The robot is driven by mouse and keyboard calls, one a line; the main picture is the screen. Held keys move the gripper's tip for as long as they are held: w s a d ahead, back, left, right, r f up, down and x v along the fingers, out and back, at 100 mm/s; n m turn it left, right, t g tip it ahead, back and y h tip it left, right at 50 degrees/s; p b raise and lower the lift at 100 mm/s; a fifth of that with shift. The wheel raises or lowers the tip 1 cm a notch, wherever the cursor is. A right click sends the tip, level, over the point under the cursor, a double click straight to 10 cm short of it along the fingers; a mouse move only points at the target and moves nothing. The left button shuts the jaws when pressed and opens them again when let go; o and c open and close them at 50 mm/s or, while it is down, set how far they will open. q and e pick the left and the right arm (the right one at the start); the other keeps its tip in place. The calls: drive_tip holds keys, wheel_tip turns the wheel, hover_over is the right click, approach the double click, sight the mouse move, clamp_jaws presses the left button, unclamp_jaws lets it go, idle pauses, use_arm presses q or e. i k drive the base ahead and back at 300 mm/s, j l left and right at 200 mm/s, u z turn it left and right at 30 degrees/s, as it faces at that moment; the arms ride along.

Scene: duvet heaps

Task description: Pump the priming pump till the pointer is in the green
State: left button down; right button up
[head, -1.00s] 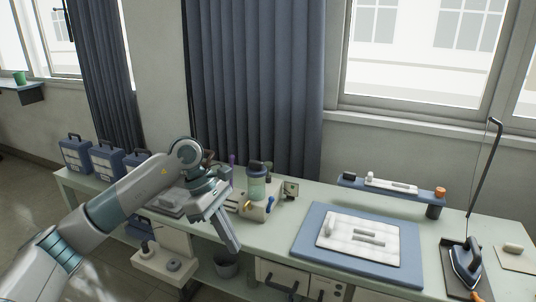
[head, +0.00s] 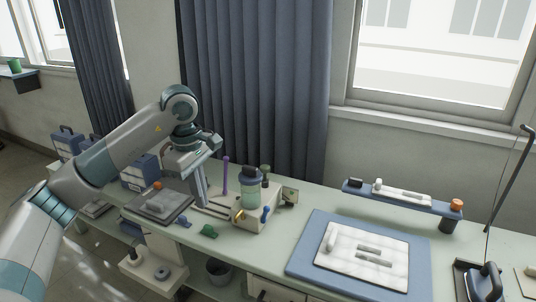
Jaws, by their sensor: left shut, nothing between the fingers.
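A cream-coloured unit (head: 254,225) that looks like the priming pump stands on the pale green bench. It carries a green bottle with a dark cap (head: 250,188), a brass fitting, a blue-knobbed lever (head: 265,214) and an upright purple handle (head: 225,176). A small square plate (head: 290,195) beside it may be the gauge; its pointer and any green zone are too small to read. My left gripper (head: 201,203) is shut and empty, pointing down just left of the purple handle, apparently apart from it. It hides part of the unit's left end. My right gripper is not in view.
A grey device with an orange knob (head: 160,203) sits left of my gripper. A green piece (head: 208,231) lies in front. A blue mat (head: 302,262) with a white quilted piece lies right, near an iron (head: 485,283). A blue shelf (head: 420,203) stands behind.

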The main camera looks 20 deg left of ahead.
sight(265, 169)
drive_tip(key=i, duration=1.4)
